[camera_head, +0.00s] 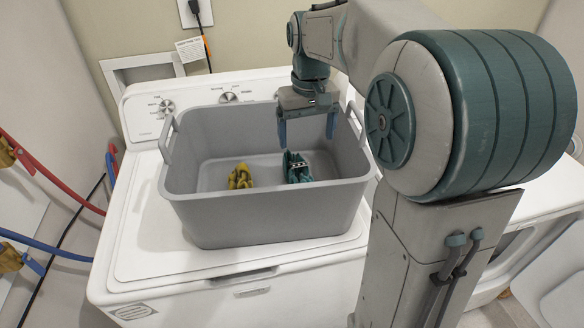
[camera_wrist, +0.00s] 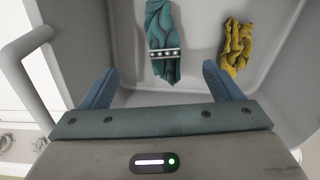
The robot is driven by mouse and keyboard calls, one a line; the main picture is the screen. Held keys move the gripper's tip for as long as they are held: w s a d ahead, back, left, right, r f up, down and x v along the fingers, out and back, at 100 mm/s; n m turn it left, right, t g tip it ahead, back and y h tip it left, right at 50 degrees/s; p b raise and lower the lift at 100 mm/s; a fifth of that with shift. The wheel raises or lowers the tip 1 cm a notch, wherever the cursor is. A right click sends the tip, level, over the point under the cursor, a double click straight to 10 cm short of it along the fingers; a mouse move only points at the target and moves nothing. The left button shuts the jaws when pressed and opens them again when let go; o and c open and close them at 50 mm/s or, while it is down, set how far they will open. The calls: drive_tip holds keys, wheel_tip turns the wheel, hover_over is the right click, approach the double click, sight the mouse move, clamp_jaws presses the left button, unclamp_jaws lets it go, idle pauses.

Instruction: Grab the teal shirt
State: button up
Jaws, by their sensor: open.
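The teal shirt (camera_head: 297,168) lies crumpled on the floor of the grey basket, towards its right side, with a pale dotted band across it. In the wrist view the teal shirt (camera_wrist: 163,40) lies ahead of the fingers, between their lines. My gripper (camera_head: 307,142) is open and empty, pointing down over the basket above the shirt. In the wrist view my gripper (camera_wrist: 158,82) shows both blue fingers spread, with nothing between them. The gap down to the shirt is hard to judge.
The grey basket (camera_head: 270,222) stands on the white washing machine (camera_head: 135,235); its walls and side handles surround the shirt. A yellow cloth (camera_head: 240,177) lies to the left of the shirt, apart from it; it also shows in the wrist view (camera_wrist: 236,46). Bare basket floor separates them.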

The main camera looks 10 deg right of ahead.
sight(303, 165)
drive_tip(key=f, duration=0.3)
drive_tip(key=w+f, duration=0.1)
drive_tip(key=f, duration=0.2)
drive_tip(key=w+f, duration=0.1)
drive_tip(key=f, duration=0.2)
drive_tip(key=shift+f, duration=0.2)
drive_tip(key=shift+w+a+f+p, duration=0.15)
drive_tip(key=shift+f+p, duration=0.1)
drive_tip(key=shift+f, duration=1.05)
drive_tip(key=shift+s+a+f+p, duration=0.1)
drive_tip(key=shift+a+f+p, duration=0.1)
drive_tip(key=shift+f, duration=1.1)
drive_tip(key=c, duration=1.2)
